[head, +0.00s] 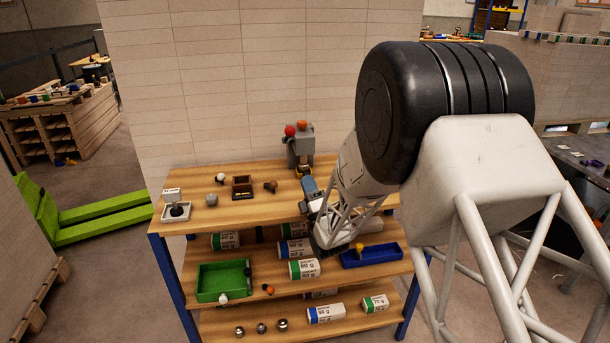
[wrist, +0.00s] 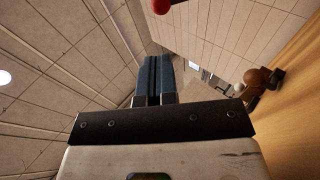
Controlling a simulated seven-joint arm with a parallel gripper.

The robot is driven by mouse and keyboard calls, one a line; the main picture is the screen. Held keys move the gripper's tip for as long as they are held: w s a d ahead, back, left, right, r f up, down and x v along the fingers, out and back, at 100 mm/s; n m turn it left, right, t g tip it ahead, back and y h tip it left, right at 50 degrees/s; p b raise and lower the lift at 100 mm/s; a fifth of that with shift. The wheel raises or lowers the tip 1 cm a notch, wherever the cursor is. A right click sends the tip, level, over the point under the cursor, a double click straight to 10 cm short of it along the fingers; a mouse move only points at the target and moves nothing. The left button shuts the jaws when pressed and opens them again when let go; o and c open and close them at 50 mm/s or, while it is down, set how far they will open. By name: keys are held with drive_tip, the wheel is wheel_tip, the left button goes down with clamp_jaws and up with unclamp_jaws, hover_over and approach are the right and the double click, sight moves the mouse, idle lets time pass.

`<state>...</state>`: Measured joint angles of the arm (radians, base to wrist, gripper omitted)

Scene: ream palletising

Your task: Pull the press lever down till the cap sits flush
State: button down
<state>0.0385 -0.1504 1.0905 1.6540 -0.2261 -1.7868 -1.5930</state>
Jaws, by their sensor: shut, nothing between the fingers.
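The grey press (head: 300,153) stands at the back right of the wooden shelf top. A red ball (head: 290,131), which looks like the lever knob, sticks out at its upper left, beside an orange knob (head: 301,125) on top. The red ball also shows at the top edge of the wrist view (wrist: 162,5), beyond my fingertips and apart from them. My gripper (head: 308,181) is in front of and below the press head. Its blue fingers (wrist: 156,65) are shut together and empty. The cap and how it sits cannot be made out.
On the shelf top (head: 230,213), left of the press, are a small brown box (head: 242,187), a few small knobs and a white stand (head: 176,209). A tiled wall stands behind.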

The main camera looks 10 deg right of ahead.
sight(292, 135)
drive_tip(key=x, duration=1.2)
drive_tip(key=shift+w+a+r, duration=0.1)
drive_tip(key=shift+w+r, duration=0.05)
drive_tip(key=shift+r, duration=0.1)
drive_tip(key=shift+w+r, duration=0.2)
drive_tip(key=shift+x, duration=0.8)
drive_tip(key=shift+s, duration=0.15)
drive_tip(key=s+r+v, duration=0.1)
drive_tip(key=v, duration=1.2)
drive_tip(key=shift+s+f, duration=0.2)
drive_tip(key=shift+s, duration=0.05)
drive_tip(key=shift+w+d, duration=0.1)
drive_tip(key=shift+d, duration=0.1)
